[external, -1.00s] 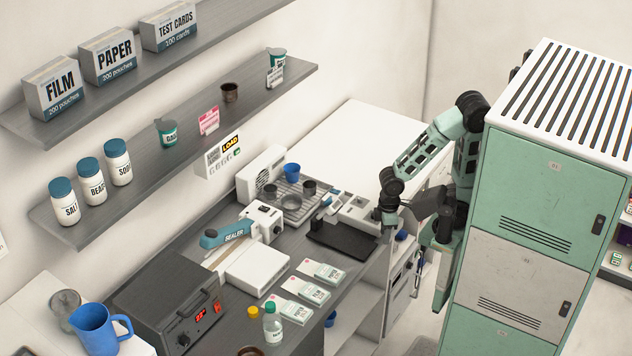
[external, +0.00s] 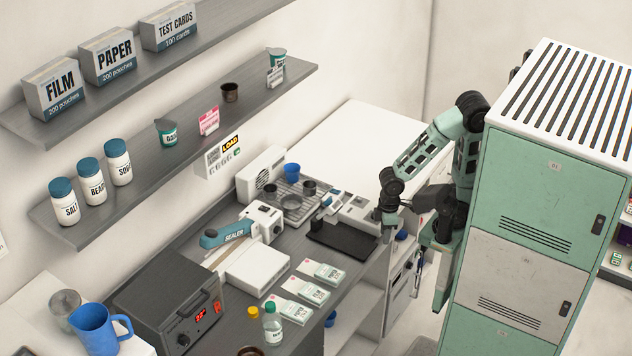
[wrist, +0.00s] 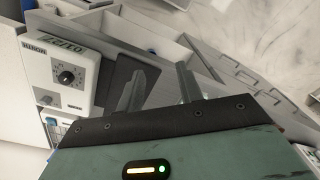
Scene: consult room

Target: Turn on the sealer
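The sealer (external: 258,268) stands on the grey counter, with a white body and a teal top arm (external: 228,235) labelled SEALER. A white box with a small dial (external: 264,218) stands at its back end. Its power switch cannot be made out. My gripper (external: 416,266) hangs beyond the counter's right front edge, well to the right of the sealer and touching nothing. In the wrist view my gripper's two dark fingers (wrist: 160,82) are spread with nothing between them. A white unit with a black knob (wrist: 67,76) shows left of them; I cannot tell which device it is.
A dark tray (external: 342,239) lies between the sealer and my arm. White packets (external: 305,289), a bottle (external: 272,326) and a dark box with a red display (external: 165,305) stand nearby. A shelf (external: 190,145) overhangs the back. Green lockers (external: 540,190) stand right.

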